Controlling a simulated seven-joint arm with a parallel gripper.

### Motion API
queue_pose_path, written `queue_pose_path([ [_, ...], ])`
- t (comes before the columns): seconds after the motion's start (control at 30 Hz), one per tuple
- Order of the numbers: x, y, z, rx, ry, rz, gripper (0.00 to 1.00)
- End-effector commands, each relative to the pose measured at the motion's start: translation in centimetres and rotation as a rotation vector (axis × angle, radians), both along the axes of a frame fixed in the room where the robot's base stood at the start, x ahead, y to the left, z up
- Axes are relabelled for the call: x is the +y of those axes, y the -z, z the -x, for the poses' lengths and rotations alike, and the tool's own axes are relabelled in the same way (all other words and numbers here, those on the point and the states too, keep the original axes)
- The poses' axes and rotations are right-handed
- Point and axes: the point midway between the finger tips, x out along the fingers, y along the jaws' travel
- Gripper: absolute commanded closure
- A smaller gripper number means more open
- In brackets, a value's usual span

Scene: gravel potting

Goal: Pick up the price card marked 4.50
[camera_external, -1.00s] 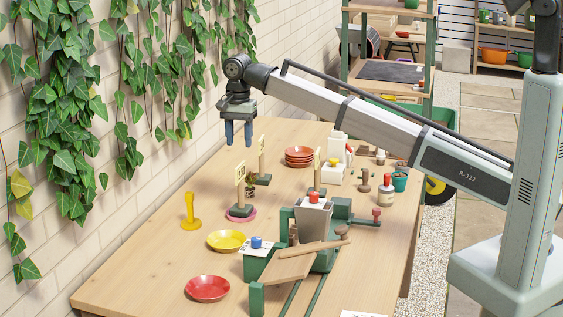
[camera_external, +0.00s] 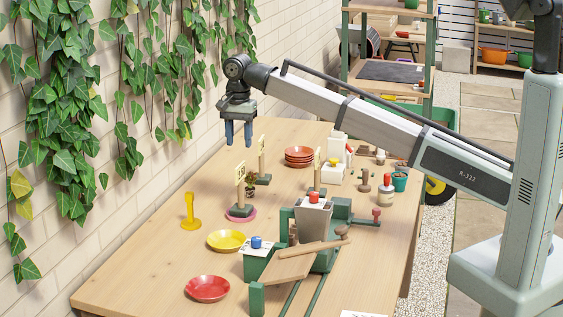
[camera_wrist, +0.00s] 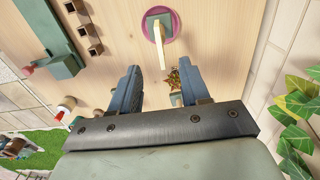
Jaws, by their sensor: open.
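Three upright price cards on dark green bases stand on the table: one card (camera_external: 240,173) on a pink saucer (camera_external: 228,217), one farther back (camera_external: 261,146), and one behind the grey pot (camera_external: 317,158). Their prices are too small to read, so I cannot tell which is 4.50. My gripper (camera_external: 238,142) hangs above the table near the ivy wall, open and empty, above and apart from the cards. In the wrist view my open fingers (camera_wrist: 160,78) point toward the table. The pink saucer (camera_wrist: 174,20) and its card, nearly edge-on (camera_wrist: 160,50), lie beyond them.
A small plant (camera_wrist: 173,80) shows between my fingers. Red plates (camera_external: 299,154), a yellow plate (camera_external: 226,240), a red plate (camera_external: 208,289), a yellow stand (camera_external: 190,214) and a green bench fixture (camera_external: 340,210) stand around. The table's left front is mostly clear.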

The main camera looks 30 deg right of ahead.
Motion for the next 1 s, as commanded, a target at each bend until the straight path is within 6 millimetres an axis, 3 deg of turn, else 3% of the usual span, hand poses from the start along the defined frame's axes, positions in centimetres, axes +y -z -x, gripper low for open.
queue_pose_path([
  [0.17, 0.0, 0.0, 0.0, 0.0, 0.0, 0.0, 0.54],
  [0.27, 0.0, 0.0, 0.0, 0.0, 0.0, 0.0, 0.62],
  [0.57, -0.5, 0.0, -0.4, 0.0, 0.008, 0.0, 0.62],
  [0.73, -4.4, -0.5, -3.1, -0.005, 0.064, -0.004, 0.62],
  [0.83, -8.7, -1.3, -5.2, -0.014, 0.12, -0.01, 0.62],
  [1.0, -15.7, -2.4, -6.7, -0.032, 0.203, -0.021, 0.62],
])
